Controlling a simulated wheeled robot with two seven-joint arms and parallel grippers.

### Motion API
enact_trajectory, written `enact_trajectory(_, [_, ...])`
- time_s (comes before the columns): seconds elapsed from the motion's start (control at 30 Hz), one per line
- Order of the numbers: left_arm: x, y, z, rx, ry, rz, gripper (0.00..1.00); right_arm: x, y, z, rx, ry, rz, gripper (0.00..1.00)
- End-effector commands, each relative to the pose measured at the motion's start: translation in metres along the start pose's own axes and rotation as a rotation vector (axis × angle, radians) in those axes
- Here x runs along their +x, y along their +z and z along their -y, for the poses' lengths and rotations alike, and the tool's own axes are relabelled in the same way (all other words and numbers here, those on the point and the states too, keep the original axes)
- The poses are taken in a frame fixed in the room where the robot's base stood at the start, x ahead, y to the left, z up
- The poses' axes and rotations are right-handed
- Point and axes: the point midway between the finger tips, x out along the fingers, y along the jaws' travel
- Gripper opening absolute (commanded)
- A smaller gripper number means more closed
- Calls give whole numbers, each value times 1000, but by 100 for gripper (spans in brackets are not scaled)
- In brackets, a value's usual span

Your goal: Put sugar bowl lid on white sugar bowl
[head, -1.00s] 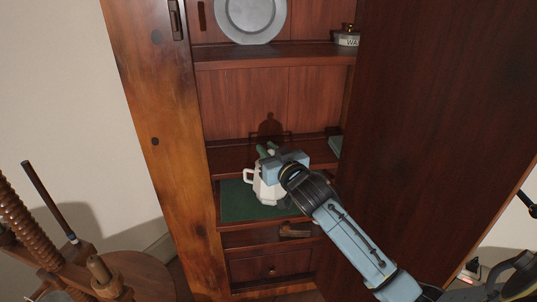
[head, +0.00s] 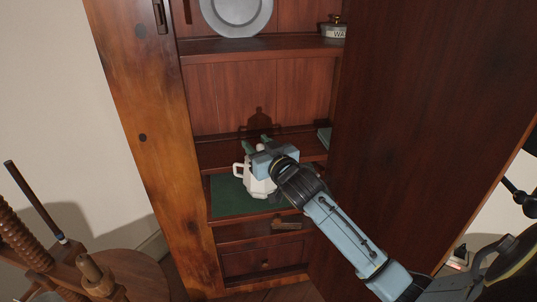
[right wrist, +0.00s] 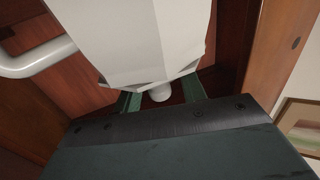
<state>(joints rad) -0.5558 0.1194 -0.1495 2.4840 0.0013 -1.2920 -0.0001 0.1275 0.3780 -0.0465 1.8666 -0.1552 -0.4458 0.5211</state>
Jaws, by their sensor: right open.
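The white sugar bowl (head: 258,186), faceted and with a side handle, stands on a green mat inside the cupboard. It fills the upper part of the right wrist view (right wrist: 145,35), its handle at the left. A white round knob (right wrist: 159,93), apparently of the sugar bowl lid, shows between the fingers of my right gripper (right wrist: 161,96). The lid seems to be against the bowl, but how it sits is partly hidden. In the head view my right gripper (head: 257,145) is open at the top of the bowl and covers the lid. My left gripper is not in view.
The green mat (head: 226,197) lies on the shelf around the bowl. An open cupboard door (head: 410,130) stands close along the right of my arm. A pewter plate (head: 237,12) and a labelled tin (head: 334,31) are on the upper shelf. A wooden screw press (head: 60,270) stands front left.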

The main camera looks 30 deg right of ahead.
Motion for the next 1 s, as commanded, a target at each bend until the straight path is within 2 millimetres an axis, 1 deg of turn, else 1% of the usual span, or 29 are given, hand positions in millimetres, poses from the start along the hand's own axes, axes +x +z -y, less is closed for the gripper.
enact_trajectory(0.17, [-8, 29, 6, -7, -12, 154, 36, -21, 0, 0, 2, -1, 3, 41])
enact_trajectory(0.23, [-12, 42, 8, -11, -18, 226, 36, -33, 0, 0, 3, 0, 4, 41])
enact_trajectory(0.37, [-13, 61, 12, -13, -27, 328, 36, -59, -1, 0, 2, 0, 4, 41])
enact_trajectory(0.5, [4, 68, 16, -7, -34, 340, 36, -84, 0, 0, 2, 0, 4, 41])
enact_trajectory(0.6, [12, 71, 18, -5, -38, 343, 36, -99, 0, 0, 2, 1, 4, 41])
enact_trajectory(0.8, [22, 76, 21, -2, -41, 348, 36, -115, 1, 0, 1, 1, 3, 41])
enact_trajectory(0.87, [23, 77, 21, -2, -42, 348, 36, -118, 6, 1, -1, 5, 24, 41])
enact_trajectory(0.9, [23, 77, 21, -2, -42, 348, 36, -121, 14, 2, -4, 10, 56, 41])
enact_trajectory(0.97, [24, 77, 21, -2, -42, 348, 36, -129, 34, 5, -11, 21, 136, 41])
enact_trajectory(1.0, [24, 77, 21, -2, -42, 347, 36, -136, 51, 8, -19, 30, 209, 41])
